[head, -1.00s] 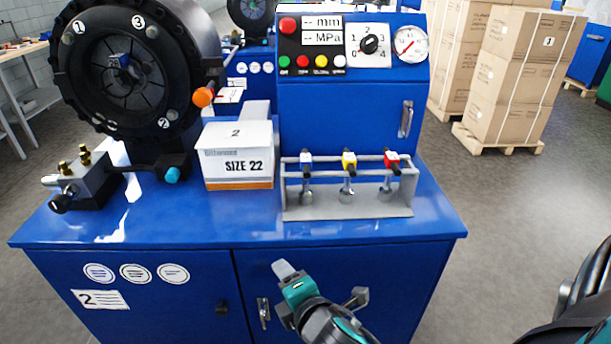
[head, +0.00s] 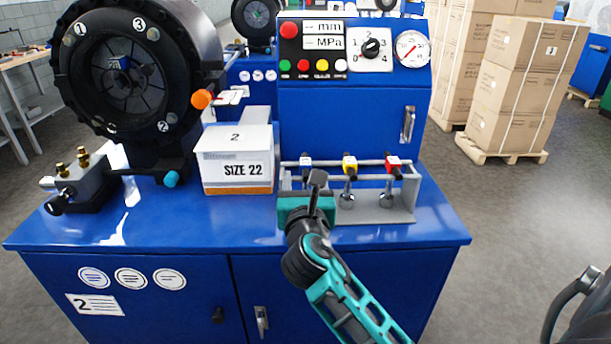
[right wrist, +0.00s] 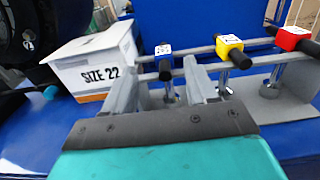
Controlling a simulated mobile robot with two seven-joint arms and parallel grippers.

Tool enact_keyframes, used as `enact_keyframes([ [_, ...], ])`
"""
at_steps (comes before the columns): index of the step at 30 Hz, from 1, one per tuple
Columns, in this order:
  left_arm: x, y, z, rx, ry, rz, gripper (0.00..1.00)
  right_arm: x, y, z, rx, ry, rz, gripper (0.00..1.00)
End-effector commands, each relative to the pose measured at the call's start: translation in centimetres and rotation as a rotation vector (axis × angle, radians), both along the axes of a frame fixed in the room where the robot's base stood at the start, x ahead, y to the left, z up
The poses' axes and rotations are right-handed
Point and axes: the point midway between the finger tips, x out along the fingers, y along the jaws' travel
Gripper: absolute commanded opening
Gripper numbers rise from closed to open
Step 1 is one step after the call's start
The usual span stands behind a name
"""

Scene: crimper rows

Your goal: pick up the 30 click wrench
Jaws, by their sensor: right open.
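Three click wrenches hang in a grey rack (head: 400,215) at the right of the blue bench: one with a white-topped blue block (head: 306,160), one with a yellow block (head: 350,165), one with a red block (head: 393,165). Their markings are too small to read, so I cannot tell which is the 30. My right gripper (head: 318,182) is open in front of the leftmost wrench. In the right wrist view, that left wrench (right wrist: 165,70) shows between the two fingers, apart from them as far as I can see.
A white SIZE 22 box (head: 236,170) stands left of the rack. The large black crimper head (head: 130,75) and a small fitting block (head: 78,180) are farther left. A blue control cabinet (head: 345,115) rises behind the rack. Stacked cartons (head: 515,85) stand on the floor at right.

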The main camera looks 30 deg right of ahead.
Motion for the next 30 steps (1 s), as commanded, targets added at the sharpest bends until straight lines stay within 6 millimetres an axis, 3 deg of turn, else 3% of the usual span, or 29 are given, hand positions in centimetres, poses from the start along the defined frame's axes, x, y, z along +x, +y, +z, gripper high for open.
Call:
enact_keyframes([
  [15, 0.3, -0.1, -0.2, -0.001, -0.007, -0.003, 0.0, 4.7, -3.4, -0.1, 0.001, 0.0, 0.0, 0.57],
  [23, 0.3, -0.2, -0.2, -0.002, -0.007, -0.004, 0.0, 5.0, -3.6, -0.1, 0.002, 0.001, 0.001, 0.57],
  [30, 0.2, -0.1, -0.3, -0.001, -0.005, -0.004, 0.0, 5.0, -3.6, -0.1, 0.002, 0.001, 0.001, 0.36],
])
